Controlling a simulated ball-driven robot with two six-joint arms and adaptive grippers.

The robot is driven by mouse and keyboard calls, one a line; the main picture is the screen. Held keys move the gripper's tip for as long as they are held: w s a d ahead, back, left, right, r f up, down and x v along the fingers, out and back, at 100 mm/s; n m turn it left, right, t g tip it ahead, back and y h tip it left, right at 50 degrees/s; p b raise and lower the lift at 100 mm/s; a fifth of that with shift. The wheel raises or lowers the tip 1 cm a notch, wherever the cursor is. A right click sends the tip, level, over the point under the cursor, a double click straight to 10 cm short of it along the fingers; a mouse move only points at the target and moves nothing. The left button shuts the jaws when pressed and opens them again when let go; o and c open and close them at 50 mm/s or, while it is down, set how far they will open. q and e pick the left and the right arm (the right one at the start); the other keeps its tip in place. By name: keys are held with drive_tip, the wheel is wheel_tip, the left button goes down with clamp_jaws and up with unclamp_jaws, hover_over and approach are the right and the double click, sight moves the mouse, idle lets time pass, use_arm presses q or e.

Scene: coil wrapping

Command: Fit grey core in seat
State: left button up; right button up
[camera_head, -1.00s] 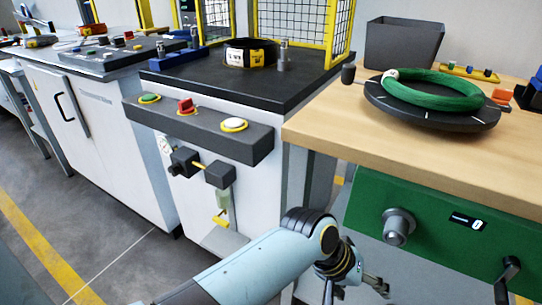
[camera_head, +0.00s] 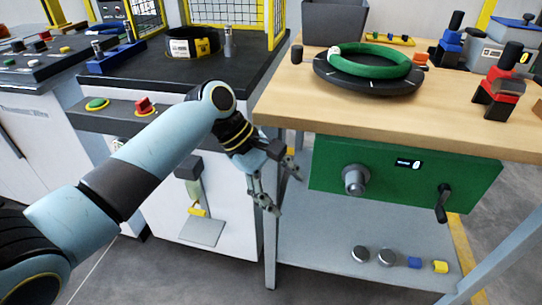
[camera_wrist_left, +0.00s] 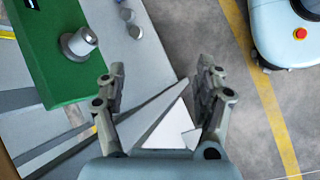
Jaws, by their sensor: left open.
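My left gripper (camera_head: 284,192) is open and empty, in front of the gap between the white cabinet and the wooden table. In the left wrist view its two fingers (camera_wrist_left: 162,95) are wide apart with nothing between them. Two grey round pieces (camera_head: 360,253) (camera_head: 387,257) stand on the table's lower shelf, right of and below the gripper; they also show at the top of the left wrist view (camera_wrist_left: 135,32). I cannot tell whether one is the grey core. A grey knob-like cylinder (camera_head: 355,180) sticks out of the green panel. I cannot make out a seat for certain.
A green coil (camera_head: 370,60) lies on the black turntable (camera_head: 366,83) on the wooden table (camera_head: 440,115). Blue (camera_head: 414,262) and yellow (camera_head: 440,266) blocks sit on the shelf. A crank handle (camera_head: 442,203) juts from the green panel (camera_head: 470,180). A table leg (camera_head: 270,215) stands near the gripper.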

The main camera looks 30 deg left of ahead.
use_arm(q)
drive_tip(key=r+n, duration=0.1)
drive_tip(key=r, duration=0.1)
drive_tip(key=a+r+n, duration=0.1)
drive_tip(key=r+n+t+h+p, duration=0.1)
drive_tip(key=r, duration=0.1)
drive_tip(key=shift+w+a+r, duration=0.15)
drive_tip(key=shift+a+r, duration=0.2)
drive_tip(key=shift+f, duration=0.1)
drive_tip(key=s+a+f+g+y, duration=0.2)
drive_tip(key=s+f, duration=1)
drive_tip(key=f, duration=0.3)
drive_tip(key=s+a+f+g+y, duration=0.2)
drive_tip(key=s+f, duration=1)
drive_tip(key=f, duration=0.2)
drive_tip(key=s+a+f+m+y, duration=0.1)
drive_tip(key=s+f+m, duration=0.2)
drive_tip(key=s+m, duration=0.3)
drive_tip(key=s+a+f+m+t+y, duration=0.1)
drive_tip(key=s+a+f+m+y, duration=0.1)
drive_tip(key=s+f+m, duration=0.2)
drive_tip(key=s+a+f+m+y, duration=0.1)
drive_tip(key=s+f+m, duration=0.3)
drive_tip(key=s+m, duration=0.4)
drive_tip(key=s+a, duration=0.1)
drive_tip(key=s, duration=0.1)
drive_tip(key=shift+s+a+f+t+y, duration=0.2)
drive_tip(key=shift+s+a+t+y, duration=0.05)
drive_tip(key=shift+s+t+y, duration=0.1)
